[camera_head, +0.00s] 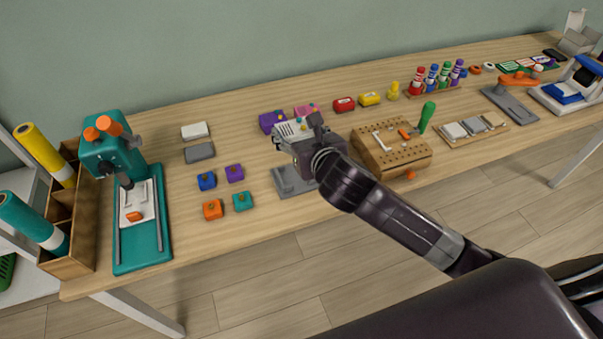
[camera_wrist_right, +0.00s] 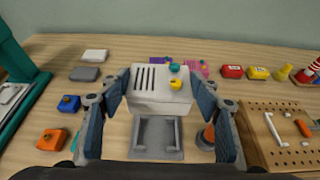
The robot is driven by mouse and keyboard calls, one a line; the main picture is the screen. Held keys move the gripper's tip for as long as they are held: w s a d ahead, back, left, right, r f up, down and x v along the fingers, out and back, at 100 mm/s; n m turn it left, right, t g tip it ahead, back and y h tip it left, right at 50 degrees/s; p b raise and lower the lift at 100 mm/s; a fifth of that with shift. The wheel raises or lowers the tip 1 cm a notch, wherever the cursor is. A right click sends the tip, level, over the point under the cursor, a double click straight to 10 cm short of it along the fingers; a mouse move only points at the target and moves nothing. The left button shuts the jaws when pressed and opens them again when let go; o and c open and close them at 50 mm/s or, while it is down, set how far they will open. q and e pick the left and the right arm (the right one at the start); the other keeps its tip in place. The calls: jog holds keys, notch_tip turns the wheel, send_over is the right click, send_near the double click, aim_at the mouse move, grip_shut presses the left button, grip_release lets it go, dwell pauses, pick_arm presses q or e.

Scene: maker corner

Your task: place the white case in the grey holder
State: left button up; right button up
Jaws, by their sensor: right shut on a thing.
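The white case (camera_wrist_right: 150,98) has dark slots on its left side and a teal and a yellow button on its right. My right gripper (camera_wrist_right: 160,92) is shut on it, with one finger at each side. It also shows in the head view (camera_head: 288,128), partly covered by my right gripper (camera_head: 303,143). The grey holder (camera_wrist_right: 157,138) is an open frame lying on the table, just nearer than the case in the wrist view. In the head view, the holder (camera_head: 287,184) shows below the gripper. The case looks raised above the table and apart from the holder. My left gripper is out of view.
A wooden pegboard block (camera_head: 395,160) with tools stands close on the right of the holder. Small coloured blocks, including a teal one (camera_head: 243,201), sit on the left. A purple block (camera_head: 270,121) and a pink one (camera_head: 306,109) are behind. A teal press (camera_head: 142,245) stands far left.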

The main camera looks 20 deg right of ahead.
notch_tip(320, 180, down, 10)
jog(key=shift+d+r+b, duration=0.1)
jog(key=shift+b, duration=0.45)
jog(key=shift+f, duration=0.7)
jog(key=shift+f+b, duration=0.4)
jog(key=shift+f, duration=1.4)
jog(key=shift+f, duration=0.15)
jog(key=o, duration=1.2)
